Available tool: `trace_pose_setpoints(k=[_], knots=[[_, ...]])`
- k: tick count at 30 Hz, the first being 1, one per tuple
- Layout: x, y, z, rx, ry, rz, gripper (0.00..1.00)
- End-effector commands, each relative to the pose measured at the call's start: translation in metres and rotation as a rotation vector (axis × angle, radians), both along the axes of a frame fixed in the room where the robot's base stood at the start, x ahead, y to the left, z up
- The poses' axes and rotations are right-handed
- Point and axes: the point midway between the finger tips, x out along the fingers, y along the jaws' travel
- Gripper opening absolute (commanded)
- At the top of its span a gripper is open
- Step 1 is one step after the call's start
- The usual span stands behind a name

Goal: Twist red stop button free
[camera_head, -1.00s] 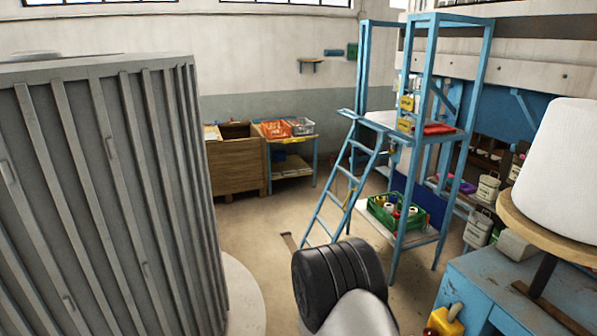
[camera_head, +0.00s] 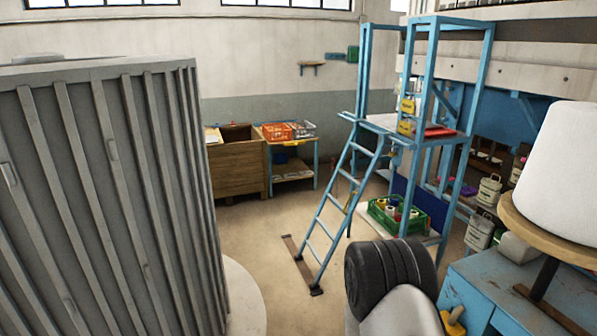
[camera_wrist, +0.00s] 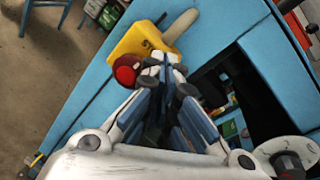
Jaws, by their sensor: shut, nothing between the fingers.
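The red stop button (camera_wrist: 127,67) is a round knob on a yellow box (camera_wrist: 146,40) in the wrist view. The box sits on a blue surface, and its yellow part also shows at the lower edge of the head view (camera_head: 453,321). My gripper (camera_wrist: 163,64) is shut and empty. Its fingertips appear just right of the red button, over the near edge of the yellow box. I cannot tell whether they touch it. In the head view my arm hides the gripper and the button.
A pale wooden cylinder (camera_wrist: 180,26) lies by the yellow box. A dark opening with items inside lies right of the gripper. The blue bench (camera_head: 530,293) carries a white spool (camera_head: 562,160). A blue ladder platform (camera_head: 340,205) stands behind, and a grey ribbed cylinder (camera_head: 110,200) is left.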

Motion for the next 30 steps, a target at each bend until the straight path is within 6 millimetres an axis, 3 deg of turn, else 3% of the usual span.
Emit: trace_pose_setpoints(k=[30], knots=[[0.0044,0.0021,-0.0056,0.001,-0.001,0.002,0.00]])
